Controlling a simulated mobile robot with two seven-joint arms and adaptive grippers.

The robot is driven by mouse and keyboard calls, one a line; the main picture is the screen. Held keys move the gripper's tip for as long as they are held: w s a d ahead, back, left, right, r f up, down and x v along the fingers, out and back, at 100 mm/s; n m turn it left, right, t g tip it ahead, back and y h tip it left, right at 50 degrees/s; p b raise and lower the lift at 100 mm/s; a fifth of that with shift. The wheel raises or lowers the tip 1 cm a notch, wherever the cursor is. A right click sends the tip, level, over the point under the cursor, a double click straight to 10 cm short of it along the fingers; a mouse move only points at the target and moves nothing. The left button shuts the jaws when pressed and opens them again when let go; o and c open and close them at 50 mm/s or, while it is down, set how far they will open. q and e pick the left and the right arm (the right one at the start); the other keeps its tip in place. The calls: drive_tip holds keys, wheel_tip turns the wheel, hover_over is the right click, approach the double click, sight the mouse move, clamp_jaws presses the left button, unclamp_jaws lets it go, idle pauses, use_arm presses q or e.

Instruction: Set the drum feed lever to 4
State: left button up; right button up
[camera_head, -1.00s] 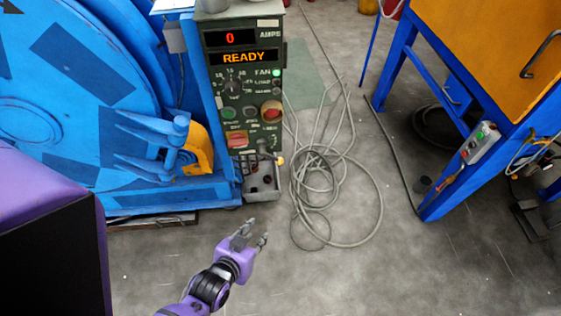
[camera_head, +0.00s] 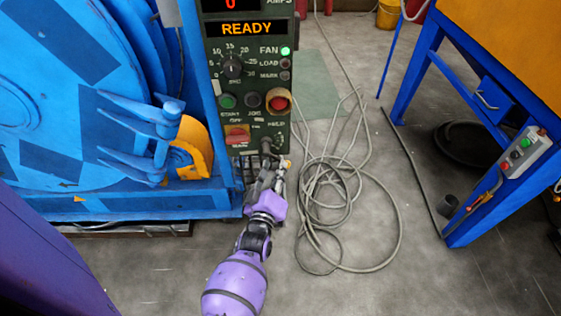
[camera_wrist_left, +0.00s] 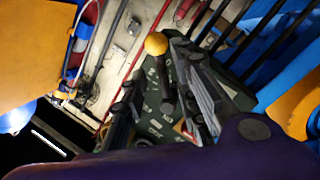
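The drum feed lever (camera_head: 285,164) has a yellow ball end and sits at the bottom of the dark green control panel (camera_head: 215,60). Its ball (camera_wrist_left: 156,44) and dark shaft show in the left wrist view, where the shaft lies between my left gripper's fingers (camera_wrist_left: 158,105). In the head view my left gripper (camera_head: 267,172) is just under the panel, with the ball at its right. The fingers are apart; I cannot tell whether they touch the shaft. My right gripper is not in view.
The panel shows READY, with a dial (camera_head: 233,67), a red stop button (camera_head: 279,102) and a red switch (camera_head: 237,135). The blue drum machine (camera_head: 50,90) stands at left. A coiled cable (camera_head: 385,225) lies on the floor at right. A blue-legged orange cabinet (camera_head: 510,40) stands farther right.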

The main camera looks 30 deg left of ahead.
sight(280, 159)
use_arm(q)
drive_tip(key=shift+b+x, duration=0.4)
drive_tip(key=shift+x, duration=1.95)
clamp_jaws()
